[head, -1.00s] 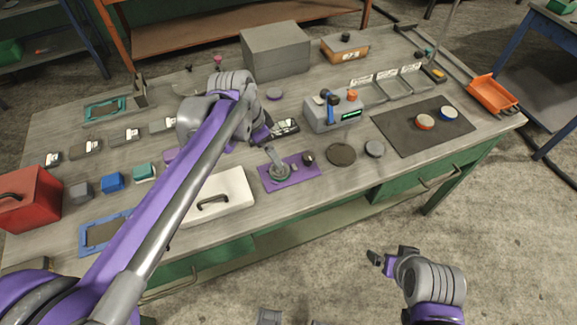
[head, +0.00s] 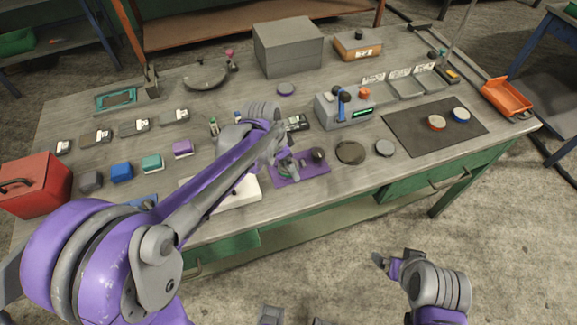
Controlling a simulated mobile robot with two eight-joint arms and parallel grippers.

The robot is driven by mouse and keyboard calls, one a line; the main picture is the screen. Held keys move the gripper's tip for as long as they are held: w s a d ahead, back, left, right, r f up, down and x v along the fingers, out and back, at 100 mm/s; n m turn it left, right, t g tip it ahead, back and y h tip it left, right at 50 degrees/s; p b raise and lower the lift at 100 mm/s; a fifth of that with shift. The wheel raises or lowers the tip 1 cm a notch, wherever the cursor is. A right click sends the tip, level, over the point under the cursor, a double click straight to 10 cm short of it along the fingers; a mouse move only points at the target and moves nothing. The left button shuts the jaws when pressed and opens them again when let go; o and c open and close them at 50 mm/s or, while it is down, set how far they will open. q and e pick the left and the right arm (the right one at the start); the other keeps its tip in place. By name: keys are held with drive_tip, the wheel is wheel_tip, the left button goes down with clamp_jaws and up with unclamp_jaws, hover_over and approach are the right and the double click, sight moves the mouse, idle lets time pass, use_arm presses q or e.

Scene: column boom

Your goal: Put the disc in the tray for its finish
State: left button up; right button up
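Several discs are in the head view. A grey disc (head: 385,147) and a dark flat disc (head: 350,153) lie near the bench's front edge. An orange-topped disc (head: 436,122) and a blue-topped disc (head: 461,115) sit on the dark mat.
A red box (head: 32,185) is at the left. The dark mat (head: 405,130) has bare room.

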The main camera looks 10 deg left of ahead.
use_arm(q)
drive_tip(key=shift+c, duration=0.2)
clamp_jaws()
drive_tip(key=shift+r, duration=0.1)
